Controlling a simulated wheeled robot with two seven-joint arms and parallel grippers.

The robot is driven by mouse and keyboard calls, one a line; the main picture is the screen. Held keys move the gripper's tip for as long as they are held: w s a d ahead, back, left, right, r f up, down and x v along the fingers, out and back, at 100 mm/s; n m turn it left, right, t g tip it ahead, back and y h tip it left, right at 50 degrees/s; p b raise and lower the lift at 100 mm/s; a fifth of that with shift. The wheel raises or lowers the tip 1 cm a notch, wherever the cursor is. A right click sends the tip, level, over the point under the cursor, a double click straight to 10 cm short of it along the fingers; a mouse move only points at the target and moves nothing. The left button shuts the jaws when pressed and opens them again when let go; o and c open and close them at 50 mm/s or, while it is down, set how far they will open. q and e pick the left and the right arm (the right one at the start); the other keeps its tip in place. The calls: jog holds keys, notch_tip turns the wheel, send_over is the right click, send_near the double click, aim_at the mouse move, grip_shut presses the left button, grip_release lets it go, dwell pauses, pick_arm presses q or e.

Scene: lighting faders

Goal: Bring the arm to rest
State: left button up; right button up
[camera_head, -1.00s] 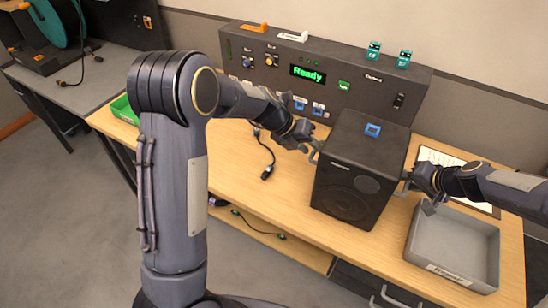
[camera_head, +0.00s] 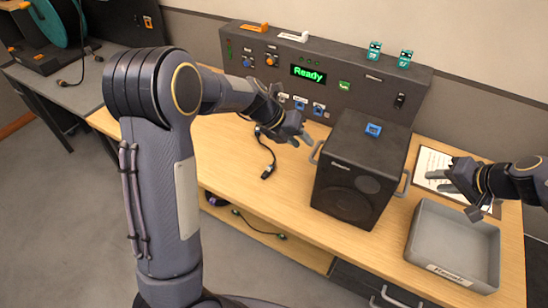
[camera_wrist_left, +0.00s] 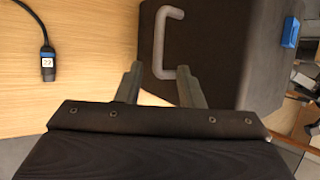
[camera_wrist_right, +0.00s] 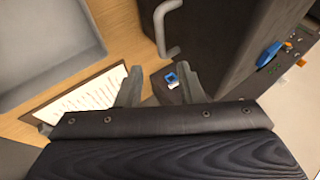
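A black speaker (camera_head: 352,170) stands upright on the wooden desk, with a grey handle on each side and a blue socket (camera_head: 373,129) on top. My left gripper (camera_head: 303,138) is open and empty, just left of the speaker and apart from its left handle (camera_head: 317,152). In the left wrist view, that handle (camera_wrist_left: 168,42) lies beyond the open fingers (camera_wrist_left: 157,85). My right gripper (camera_head: 434,181) is open and empty, to the right of the speaker and apart from its right handle (camera_head: 404,184). In the right wrist view, the handle (camera_wrist_right: 162,28) is ahead of the fingers (camera_wrist_right: 157,88).
A grey tray (camera_head: 413,243) sits at the desk's right front, below my right gripper. A control panel (camera_head: 240,67) with a green "Ready" display runs along the back. A cable with a black plug (camera_head: 267,172) lies left of the speaker. A printed sheet (camera_head: 428,160) lies behind the tray.

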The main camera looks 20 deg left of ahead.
jog(key=shift+s+d+r, duration=0.25)
jog(key=shift+d+r, duration=0.05)
jog(key=shift+r, duration=0.1)
